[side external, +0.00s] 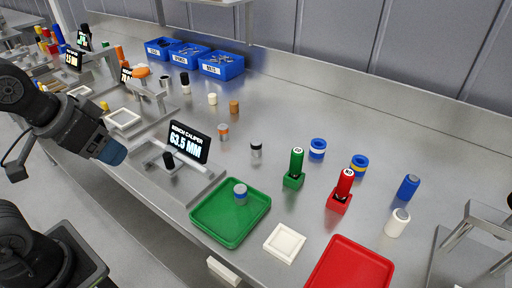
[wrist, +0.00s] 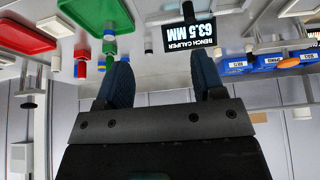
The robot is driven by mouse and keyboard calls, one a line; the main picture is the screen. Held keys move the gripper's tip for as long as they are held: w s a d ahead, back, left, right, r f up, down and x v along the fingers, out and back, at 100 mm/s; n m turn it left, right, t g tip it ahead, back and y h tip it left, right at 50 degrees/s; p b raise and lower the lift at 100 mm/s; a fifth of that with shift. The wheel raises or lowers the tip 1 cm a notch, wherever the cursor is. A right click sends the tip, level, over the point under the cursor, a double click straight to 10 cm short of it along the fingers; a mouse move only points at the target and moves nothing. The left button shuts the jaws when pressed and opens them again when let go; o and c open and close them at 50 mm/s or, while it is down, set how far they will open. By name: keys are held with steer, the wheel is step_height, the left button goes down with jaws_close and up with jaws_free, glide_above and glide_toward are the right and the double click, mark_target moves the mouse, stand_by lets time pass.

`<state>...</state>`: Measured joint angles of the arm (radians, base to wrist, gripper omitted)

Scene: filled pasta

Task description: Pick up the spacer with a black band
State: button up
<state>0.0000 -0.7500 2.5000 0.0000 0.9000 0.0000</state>
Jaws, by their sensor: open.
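A small grey spacer with a dark band (side external: 256,150) stands upright on the steel bench, right of the caliper display in the side view; I cannot pick it out surely in the wrist view. My gripper (side external: 114,153) hangs left of the caliper, well apart from the spacers. In the wrist view my gripper (wrist: 162,78) has its two blue fingers wide apart with nothing between them.
The bench caliper display (side external: 188,142) reads 63.5 MM. A green tray (side external: 207,232) holds a blue and grey spacer (side external: 240,192). A red tray (side external: 318,280), white dish (side external: 285,243), green stamp (side external: 296,163) and red stamp (side external: 344,187) stand to the right. Blue bins (side external: 221,68) line the back.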

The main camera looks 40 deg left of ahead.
steer(key=w+r+n+g, duration=0.1)
steer(key=w+r+n, duration=0.25)
steer(key=w, duration=0.35)
steer(key=n+g+y, duration=0.1)
steer(key=n+g, duration=0.3)
steer(key=n, duration=0.8)
glide_above(257, 142)
steer(key=d, duration=0.1)
step_height(257, 142, down, 9)
steer(key=f, duration=0.8)
steer(key=shift+s+a, duration=0.2)
steer(key=shift+a, duration=0.1)
steer(key=shift+w+a+f, duration=0.15)
steer(key=shift+a+f, duration=0.05)
steer(key=shift+f, duration=1.15)
steer(key=shift+w+a+f, duration=0.1)
steer(key=shift+a+f, duration=0.05)
steer(key=shift+f, duration=1.2)
steer(key=c, duration=1)
